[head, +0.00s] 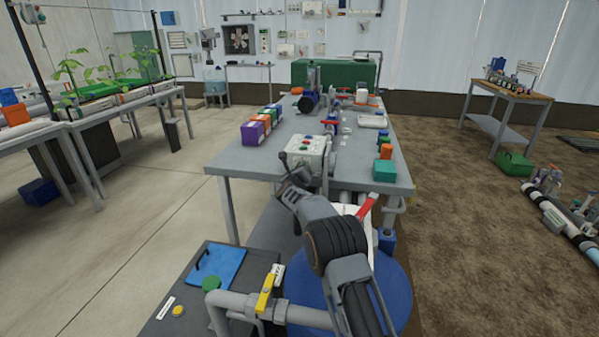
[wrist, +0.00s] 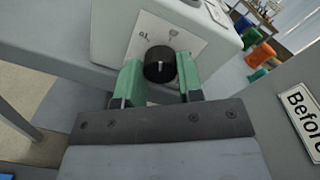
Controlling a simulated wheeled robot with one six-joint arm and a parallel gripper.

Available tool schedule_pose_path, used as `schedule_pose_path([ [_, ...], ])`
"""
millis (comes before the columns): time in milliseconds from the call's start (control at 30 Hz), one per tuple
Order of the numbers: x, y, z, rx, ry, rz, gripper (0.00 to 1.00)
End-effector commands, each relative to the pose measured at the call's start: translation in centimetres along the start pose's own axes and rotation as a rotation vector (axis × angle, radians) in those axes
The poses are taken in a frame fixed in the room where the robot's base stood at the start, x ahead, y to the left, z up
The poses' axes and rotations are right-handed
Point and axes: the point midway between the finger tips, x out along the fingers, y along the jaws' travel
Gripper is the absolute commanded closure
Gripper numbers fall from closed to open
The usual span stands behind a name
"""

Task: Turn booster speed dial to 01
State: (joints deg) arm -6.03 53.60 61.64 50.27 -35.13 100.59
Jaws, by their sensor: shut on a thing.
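The booster speed dial is a black round knob (wrist: 160,64) with a pale pointer line, on a white label plate on the front of a white control box. In the wrist view the line points roughly up, and a mark that may be 01 shows up and left of the knob. My gripper (wrist: 160,82) has its green fingers on both sides of the knob and is shut on it. In the head view the white control box (head: 306,154) stands at the near edge of the grey table, with my gripper (head: 284,160) at its near side; the dial is hidden there.
The grey table (head: 228,160) carries purple and orange boxes (head: 254,132) at left and a teal block (head: 385,170) at right. Below are a grey pipe with a yellow valve handle (head: 265,292) and a blue tank (head: 395,285). A sign (wrist: 303,115) stands at the wrist view's right.

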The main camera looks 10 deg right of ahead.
Motion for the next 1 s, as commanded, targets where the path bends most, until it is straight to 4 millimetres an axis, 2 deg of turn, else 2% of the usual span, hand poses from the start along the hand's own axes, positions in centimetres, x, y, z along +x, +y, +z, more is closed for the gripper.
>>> schedule_pose_path([
  [500, -0.03, 0.1, 0.21, -0.446, 0.018, 0.007, 0.89],
  [1000, -0.03, 0.2, 0.12, -0.653, 0.026, 0.007, 0.89],
])
